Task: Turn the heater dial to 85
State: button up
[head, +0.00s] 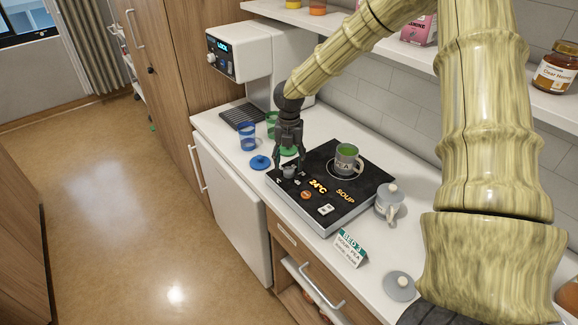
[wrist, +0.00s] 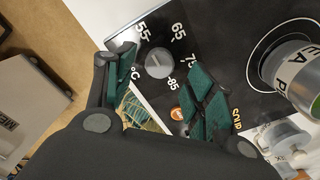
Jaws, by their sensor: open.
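The heater (head: 345,207) is a black-topped plate on the white counter, its display reading 24°C and SOUP in the head view. Its small grey dial (head: 289,172) sits at the near left corner, directly below my gripper (head: 289,160). In the wrist view the round dial (wrist: 158,63) is ringed by the marks 55, 65, 75 and 85. My gripper (wrist: 163,78) is open, with one finger to each side of the dial in that view; contact cannot be told. Which mark the dial points to is too small to tell.
A grey mug of green soup (head: 347,159) stands on the heater's plate. An orange button (head: 306,195) and a white switch (head: 326,209) are near the dial. A blue lid (head: 260,162), a lidded cup (head: 390,199) and a BED 3 card (head: 350,248) stand around the heater.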

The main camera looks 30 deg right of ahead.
aim_at(289, 169)
jog(key=shift+f+p, duration=0.4)
jog(key=shift+f, duration=1.45)
jog(key=c, duration=1)
